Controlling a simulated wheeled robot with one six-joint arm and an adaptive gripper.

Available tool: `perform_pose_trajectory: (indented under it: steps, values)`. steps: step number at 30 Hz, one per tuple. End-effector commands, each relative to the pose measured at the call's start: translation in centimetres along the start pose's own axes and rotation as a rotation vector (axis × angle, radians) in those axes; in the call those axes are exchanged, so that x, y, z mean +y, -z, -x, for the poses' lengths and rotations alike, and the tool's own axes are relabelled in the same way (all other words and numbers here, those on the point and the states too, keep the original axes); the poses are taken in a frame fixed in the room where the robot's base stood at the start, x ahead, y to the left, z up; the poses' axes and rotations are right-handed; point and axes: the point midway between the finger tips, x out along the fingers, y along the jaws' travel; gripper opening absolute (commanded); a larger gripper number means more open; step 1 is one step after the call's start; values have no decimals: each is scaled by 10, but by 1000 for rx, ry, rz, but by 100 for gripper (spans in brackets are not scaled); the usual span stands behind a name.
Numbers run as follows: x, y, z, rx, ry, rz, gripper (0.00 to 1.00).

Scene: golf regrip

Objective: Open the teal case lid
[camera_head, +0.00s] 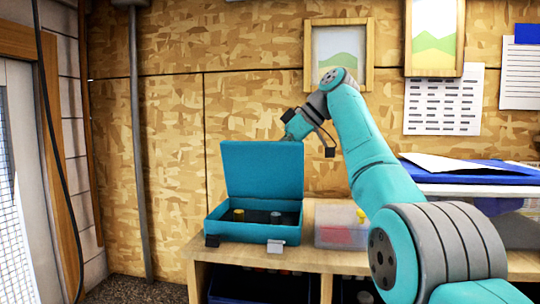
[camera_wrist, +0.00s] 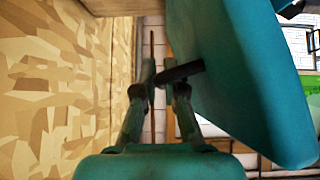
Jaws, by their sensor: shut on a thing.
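The teal case (camera_head: 250,232) sits on the wooden bench with its lid (camera_head: 262,170) raised about upright, so the dark inside shows. A yellow-topped piece (camera_head: 238,214) and a grey piece (camera_head: 276,217) stand inside. My gripper (camera_head: 289,137) is at the lid's top right edge, its fingertips mostly hidden behind the lid. In the wrist view my gripper (camera_wrist: 165,88) is shut on a short dark bar (camera_wrist: 183,72), which looks like the lid's handle. The teal lid (camera_wrist: 245,75) fills the right side of that view.
A clear bin (camera_head: 338,234) stands right of the case on the bench (camera_head: 300,258). A blue folder with papers (camera_head: 470,168) lies on a tray at the right. The chipboard wall (camera_head: 170,160) is close behind the case and my gripper. Framed pictures hang above.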

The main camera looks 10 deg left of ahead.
Motion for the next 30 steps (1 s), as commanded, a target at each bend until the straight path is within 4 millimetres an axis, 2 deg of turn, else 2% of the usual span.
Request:
perform_pose_trajectory:
  steps: [22,23,24,30]
  values:
    - [0,-1,-2,-1,0,0,0]
    - [0,-1,-2,0,0,0,16]
    - [0,-1,-2,0,0,0,21]
    - [0,-1,-2,0,0,0,21]
